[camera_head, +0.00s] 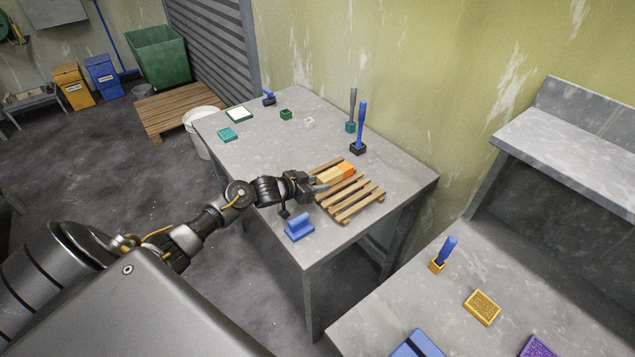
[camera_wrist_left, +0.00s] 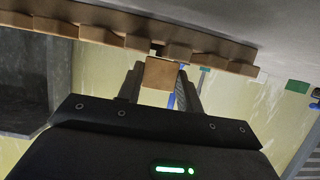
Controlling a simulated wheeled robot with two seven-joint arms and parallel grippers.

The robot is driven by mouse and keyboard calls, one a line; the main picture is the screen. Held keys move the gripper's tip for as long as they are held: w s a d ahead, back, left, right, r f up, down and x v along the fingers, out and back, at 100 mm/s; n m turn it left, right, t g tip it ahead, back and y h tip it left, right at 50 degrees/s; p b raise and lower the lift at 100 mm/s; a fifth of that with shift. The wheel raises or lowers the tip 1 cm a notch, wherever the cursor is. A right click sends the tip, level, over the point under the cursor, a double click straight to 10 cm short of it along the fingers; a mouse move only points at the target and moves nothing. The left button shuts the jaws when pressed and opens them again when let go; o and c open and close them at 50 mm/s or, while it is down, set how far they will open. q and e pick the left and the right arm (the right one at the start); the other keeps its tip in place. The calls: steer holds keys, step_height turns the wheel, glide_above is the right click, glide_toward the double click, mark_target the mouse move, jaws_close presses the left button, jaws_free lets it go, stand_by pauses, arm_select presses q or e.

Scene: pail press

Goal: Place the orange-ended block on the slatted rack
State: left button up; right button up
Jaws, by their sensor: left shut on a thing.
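The orange-ended block (camera_head: 337,174) is pale wood with an orange right end. It appears over the upper part of the slatted rack (camera_head: 357,207), a wooden pallet-like stand on the grey table. My left gripper (camera_head: 322,187) reaches in from the left and is shut on the block. In the left wrist view, the block's tan near end (camera_wrist_left: 160,73) sits between my two fingers, with the rack's slat ends (camera_wrist_left: 110,38) across the top of the turned picture. I cannot tell whether the block touches the slats. My right gripper is not in view.
A blue handled block (camera_head: 299,227) lies near the table's front edge, below my gripper. A blue-handled tool on a dark base (camera_head: 359,147) stands just behind the rack. Small green and white items sit farther back. The table's middle (camera_head: 265,150) is clear.

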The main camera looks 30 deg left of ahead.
arm_select(q)
steer(key=shift+f, duration=0.2)
steer(key=o, duration=1)
steer(key=shift+r, duration=0.1)
steer(key=shift+r, duration=0.2)
steer(key=shift+s+a, duration=0.15)
steer(key=shift+s, duration=0.15)
steer(key=b+v, duration=0.1)
steer(key=v, duration=1)
steer(key=shift+s+r, duration=0.15)
